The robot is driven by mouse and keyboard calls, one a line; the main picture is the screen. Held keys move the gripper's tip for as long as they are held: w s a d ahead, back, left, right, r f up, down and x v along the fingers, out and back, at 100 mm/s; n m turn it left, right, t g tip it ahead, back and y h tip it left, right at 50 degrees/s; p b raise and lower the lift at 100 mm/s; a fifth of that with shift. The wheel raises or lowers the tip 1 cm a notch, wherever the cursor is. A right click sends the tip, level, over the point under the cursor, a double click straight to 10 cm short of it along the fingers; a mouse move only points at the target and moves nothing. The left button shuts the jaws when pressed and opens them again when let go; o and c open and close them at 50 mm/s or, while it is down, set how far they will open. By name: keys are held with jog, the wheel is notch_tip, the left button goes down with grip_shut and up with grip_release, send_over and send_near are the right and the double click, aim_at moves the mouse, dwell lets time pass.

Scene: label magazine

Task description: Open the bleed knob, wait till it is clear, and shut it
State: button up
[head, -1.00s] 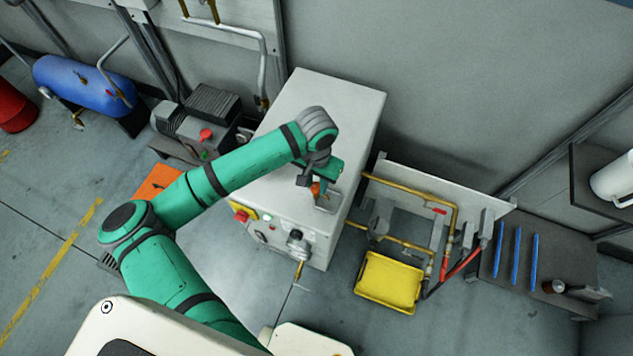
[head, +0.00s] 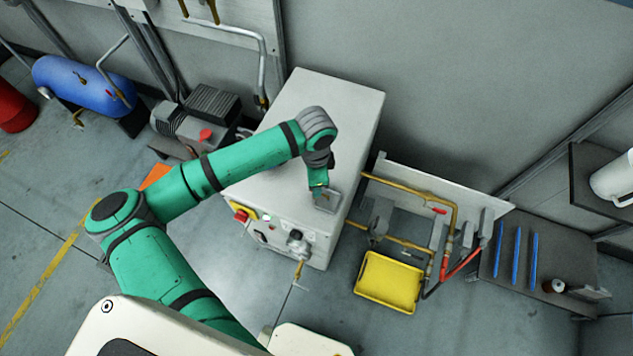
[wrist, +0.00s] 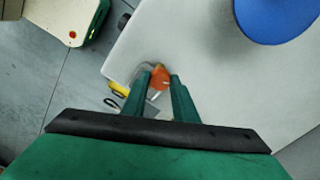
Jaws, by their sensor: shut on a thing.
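My gripper (head: 319,188) reaches down to the near right corner of the pale cabinet top (head: 325,95). In the wrist view, the two green fingers of my gripper (wrist: 159,80) are shut on an orange knob (wrist: 159,77). The knob sits by a small grey tray or cup (head: 328,202) at the cabinet's edge. In the head view my gripper hides nearly all of the knob. I cannot tell how far the knob is turned, nor see any fluid.
The cabinet front carries a red button on yellow (head: 242,214) and a round fitting (head: 297,240). Brass pipes (head: 408,190) and a yellow bin (head: 388,283) stand to its right. A blue disc (wrist: 277,15) shows beyond the fingers in the wrist view.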

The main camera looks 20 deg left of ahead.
jog(key=m, duration=0.4)
jog(key=shift+m, duration=0.8)
jog(key=shift+w, duration=0.15)
jog(key=o, duration=1.1)
jog(key=shift+c, duration=0.2)
jog(key=shift+r, duration=0.15)
